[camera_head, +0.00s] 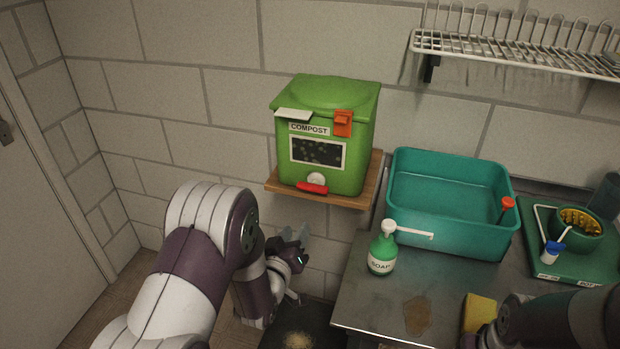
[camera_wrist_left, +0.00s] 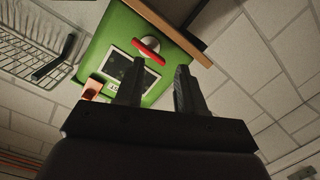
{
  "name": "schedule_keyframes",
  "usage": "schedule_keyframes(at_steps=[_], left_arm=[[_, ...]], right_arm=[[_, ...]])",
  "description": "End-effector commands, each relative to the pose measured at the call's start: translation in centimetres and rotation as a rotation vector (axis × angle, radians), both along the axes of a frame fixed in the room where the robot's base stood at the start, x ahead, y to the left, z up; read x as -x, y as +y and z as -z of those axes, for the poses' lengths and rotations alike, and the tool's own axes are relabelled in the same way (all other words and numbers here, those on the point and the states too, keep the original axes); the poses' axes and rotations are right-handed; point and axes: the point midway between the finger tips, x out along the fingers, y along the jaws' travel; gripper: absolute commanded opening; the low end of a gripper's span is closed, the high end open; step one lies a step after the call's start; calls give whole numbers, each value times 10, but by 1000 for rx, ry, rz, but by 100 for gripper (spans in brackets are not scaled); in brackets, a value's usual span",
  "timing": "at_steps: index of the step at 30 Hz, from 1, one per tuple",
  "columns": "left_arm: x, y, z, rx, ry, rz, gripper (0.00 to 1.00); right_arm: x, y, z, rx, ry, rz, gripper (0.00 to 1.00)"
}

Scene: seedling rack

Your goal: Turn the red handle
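The red handle (camera_head: 312,188) is a short bar at the lower front of the green compost bin (camera_head: 357,160), just below a round white fitting (camera_head: 317,178). The handle lies roughly level with a slight tilt. My left gripper (camera_head: 296,234) is below the bin and its shelf, apart from the handle, its fingers spread and empty. In the left wrist view the bin appears upside down; the red handle (camera_wrist_left: 147,52) shows beyond and between the open fingers (camera_wrist_left: 157,78). My right arm enters at the lower right; its gripper is mostly cut off.
The bin stands on a wooden wall shelf (camera_head: 372,185). To the right are a teal basin (camera_head: 450,235), a soap bottle (camera_head: 382,255), a yellow sponge (camera_head: 478,312) and a green tray (camera_head: 580,265) on a metal counter (camera_head: 365,305). A white wire rack (camera_head: 510,52) hangs above.

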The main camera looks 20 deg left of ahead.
Motion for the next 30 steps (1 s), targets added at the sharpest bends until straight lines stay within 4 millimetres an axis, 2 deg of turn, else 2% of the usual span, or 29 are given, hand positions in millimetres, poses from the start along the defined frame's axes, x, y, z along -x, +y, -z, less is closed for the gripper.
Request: schedule_keyframes(at_steps=[1, 3, 6, 9, 14, 24, 30], left_arm=[[0, 0, -1, 209, -13, -22, 38], [-1, 0, -7, 507, -40, -44, 38], [-1, 0, -16, 826, -65, -55, 38], [-1, 0, -19, 1006, -69, -58, 38], [-14, 0, -21, 1079, -69, -61, 38], [-97, -3, -21, 1075, -67, -62, 38], [-123, -4, -20, 1075, -66, -63, 38]], right_arm=[[0, 0, 0, 0, 0, 0, 74], [0, 0, 2, 0, 1, 0, 74], [0, 0, 2, 0, 1, 0, 74], [0, 0, 2, 0, 0, 0, 74], [0, 0, 0, 0, 0, 0, 74], [0, 0, -10, 0, 0, 0, 74], [0, 0, -12, 0, 0, 0, 74]])
